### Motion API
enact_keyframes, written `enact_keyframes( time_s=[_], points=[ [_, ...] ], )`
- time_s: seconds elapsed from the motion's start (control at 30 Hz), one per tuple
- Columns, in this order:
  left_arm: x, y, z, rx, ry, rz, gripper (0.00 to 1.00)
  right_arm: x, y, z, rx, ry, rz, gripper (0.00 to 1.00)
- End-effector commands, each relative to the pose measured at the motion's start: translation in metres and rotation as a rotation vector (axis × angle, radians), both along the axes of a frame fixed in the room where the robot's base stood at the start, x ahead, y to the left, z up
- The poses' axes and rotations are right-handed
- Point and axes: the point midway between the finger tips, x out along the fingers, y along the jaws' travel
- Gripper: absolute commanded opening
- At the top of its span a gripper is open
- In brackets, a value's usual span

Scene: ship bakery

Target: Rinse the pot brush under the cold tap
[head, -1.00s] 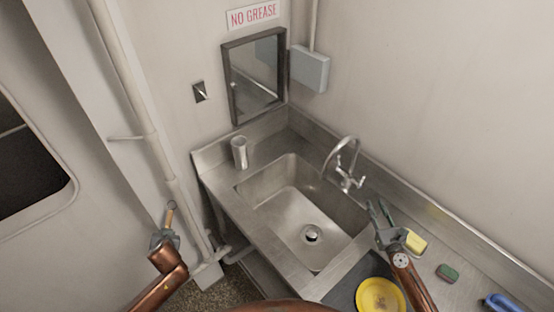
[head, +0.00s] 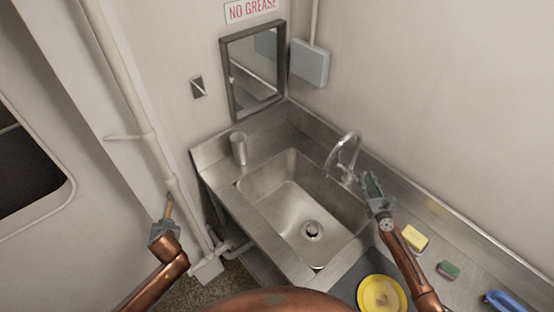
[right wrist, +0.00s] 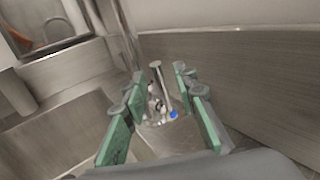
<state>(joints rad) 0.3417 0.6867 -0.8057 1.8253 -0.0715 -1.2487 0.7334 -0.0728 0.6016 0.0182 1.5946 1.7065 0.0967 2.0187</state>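The tap (head: 346,160), a curved chrome spout with handles, stands at the back right rim of the steel sink (head: 300,205). No water shows from it. My right gripper (head: 371,182) is beside the tap's base. In the right wrist view its green-padded fingers (right wrist: 163,112) are apart, with the tap's body and a blue-marked cold handle (right wrist: 173,114) seen between and beyond them. My left gripper (head: 165,230) is left of the sink, over the floor, and seems shut on the pot brush (head: 169,208). Only the brush's wooden handle shows, pointing up; its head is hidden.
A steel cup (head: 239,148) stands on the sink's left rim. A yellow sponge (head: 414,238), a green scourer (head: 448,270) and a blue object (head: 503,301) lie along the right counter. A yellow plate (head: 381,294) is at front right. Pipes (head: 147,135) run up the left wall.

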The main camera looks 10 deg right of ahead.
Motion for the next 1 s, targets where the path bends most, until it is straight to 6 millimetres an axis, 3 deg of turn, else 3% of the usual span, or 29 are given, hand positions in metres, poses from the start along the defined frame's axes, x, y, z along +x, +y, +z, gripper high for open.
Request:
enact_keyframes(
  time_s=[0.2, 0.57, 1.0],
  points=[
    [0.000, 0.001, -0.003, 0.001, -0.001, 0.002, 0.00, 0.025, -0.001, -0.001, -0.001, 0.000, 0.002, 0.26],
    [-0.001, 0.002, -0.003, 0.000, 0.000, 0.003, 0.00, 0.030, -0.001, 0.000, -0.001, 0.000, 0.003, 0.26],
    [-0.001, 0.002, -0.003, 0.000, -0.001, 0.003, 0.00, 0.029, -0.001, 0.000, 0.000, 0.000, 0.003, 0.00]
  ],
)
